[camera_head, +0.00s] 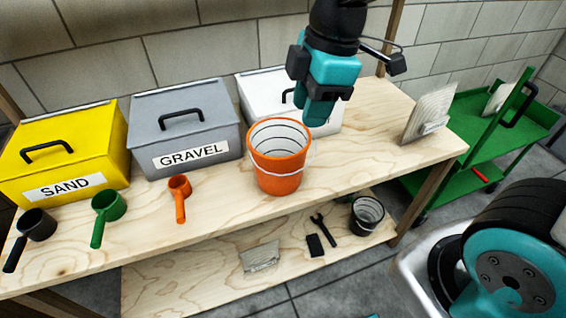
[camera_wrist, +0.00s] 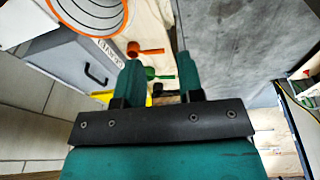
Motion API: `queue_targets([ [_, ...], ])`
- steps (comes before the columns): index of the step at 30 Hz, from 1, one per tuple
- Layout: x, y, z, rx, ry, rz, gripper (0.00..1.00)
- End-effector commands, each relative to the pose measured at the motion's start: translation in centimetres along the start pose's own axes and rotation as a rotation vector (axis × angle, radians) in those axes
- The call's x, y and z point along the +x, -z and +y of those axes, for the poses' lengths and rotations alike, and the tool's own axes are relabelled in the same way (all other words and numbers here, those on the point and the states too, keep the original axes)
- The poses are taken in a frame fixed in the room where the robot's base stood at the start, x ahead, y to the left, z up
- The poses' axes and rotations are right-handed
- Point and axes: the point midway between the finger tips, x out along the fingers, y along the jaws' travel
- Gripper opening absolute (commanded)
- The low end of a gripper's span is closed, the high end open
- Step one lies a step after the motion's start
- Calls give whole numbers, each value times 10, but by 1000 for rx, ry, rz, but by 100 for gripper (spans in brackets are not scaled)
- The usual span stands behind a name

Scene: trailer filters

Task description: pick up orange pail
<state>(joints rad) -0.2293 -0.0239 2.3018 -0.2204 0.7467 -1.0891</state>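The orange pail (camera_head: 277,174) stands upright on the wooden workbench, with a white interior marked by dark rings and a pale handle lying across its front. In the wrist view its rim and ringed inside (camera_wrist: 95,14) are cut off at the top left. My gripper (camera_head: 320,112) hangs pointing down, up and to the right of the pail in the head view, apart from it. In the wrist view the two teal fingers (camera_wrist: 162,78) are spread with nothing held between them, and the pail lies outside them.
Yellow SAND (camera_head: 65,150), grey GRAVEL (camera_head: 188,130) and white (camera_head: 262,95) bins stand behind. Black (camera_head: 36,226), green (camera_head: 108,206) and orange (camera_head: 180,190) scoops lie left. A black pail (camera_head: 367,214) is on the lower shelf. A green cart (camera_head: 490,135) stands right.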

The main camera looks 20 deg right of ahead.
Motion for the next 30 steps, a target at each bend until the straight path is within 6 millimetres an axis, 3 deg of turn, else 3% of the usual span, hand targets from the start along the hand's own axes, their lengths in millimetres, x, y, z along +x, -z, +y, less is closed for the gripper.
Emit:
queue_targets([
  [3, 12, -12, 35, -258, -5, -59, 35],
  [9, 23, -27, 67, -549, 10, -123, 35],
  [14, 36, -32, 74, -621, 20, -138, 35],
  [24, 109, -42, 75, -622, 23, -138, 35],
  [30, 140, -46, 76, -621, 19, -138, 35],
])
